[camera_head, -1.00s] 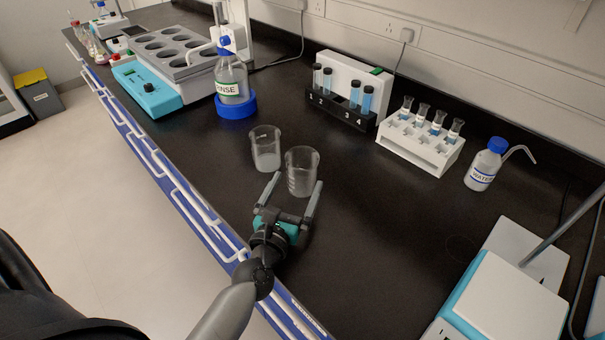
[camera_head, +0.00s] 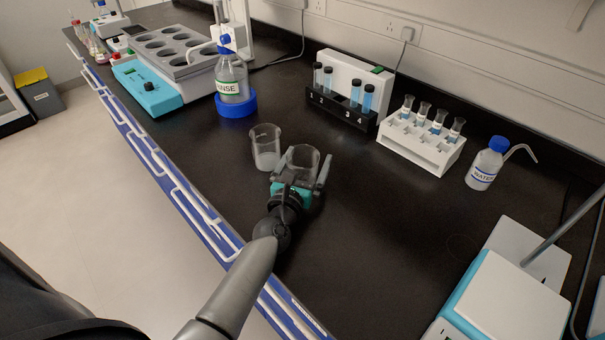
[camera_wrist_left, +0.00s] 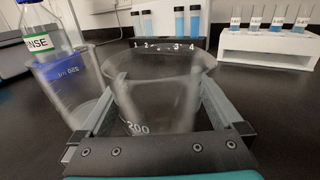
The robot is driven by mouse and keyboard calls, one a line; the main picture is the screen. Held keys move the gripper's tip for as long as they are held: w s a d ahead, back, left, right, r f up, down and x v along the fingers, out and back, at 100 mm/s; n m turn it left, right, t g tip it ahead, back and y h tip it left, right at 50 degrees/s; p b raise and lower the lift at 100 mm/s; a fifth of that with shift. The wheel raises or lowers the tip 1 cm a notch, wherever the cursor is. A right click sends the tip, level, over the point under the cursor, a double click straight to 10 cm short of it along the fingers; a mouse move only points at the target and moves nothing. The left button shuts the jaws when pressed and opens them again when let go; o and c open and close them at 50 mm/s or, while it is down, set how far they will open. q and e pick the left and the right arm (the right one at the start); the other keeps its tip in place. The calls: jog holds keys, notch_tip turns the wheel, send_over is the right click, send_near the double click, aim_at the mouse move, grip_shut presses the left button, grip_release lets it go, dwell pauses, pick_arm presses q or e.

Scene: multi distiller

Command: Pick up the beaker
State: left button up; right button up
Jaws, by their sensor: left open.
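Two clear glass beakers stand upright side by side on the black bench. The nearer, right-hand beaker (camera_head: 302,157) shows no clear contents. The other beaker (camera_head: 265,146) stands just to its left and holds something pale. My left gripper (camera_head: 301,167) is open, low over the bench, with its fingers on either side of the right-hand beaker. In the left wrist view this beaker (camera_wrist_left: 160,92) fills the space between the two fingers, its "200" mark facing the palm. I cannot tell whether the fingers touch the glass. The left-hand beaker (camera_wrist_left: 75,88) is outside the left finger there.
A rinse bottle (camera_head: 232,80) in a blue ring stands behind on the left. A black tube rack (camera_head: 341,110), a white flask rack (camera_head: 420,143) and a water bottle (camera_head: 484,165) line the back. A white device (camera_head: 508,300) is at front right. The bench between is clear.

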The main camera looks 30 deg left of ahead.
pick_arm(q)
jog(key=shift+c, duration=0.2)
jog(key=c, duration=1.1)
jog(key=shift+c, duration=0.4)
jog(key=shift+r, duration=0.15)
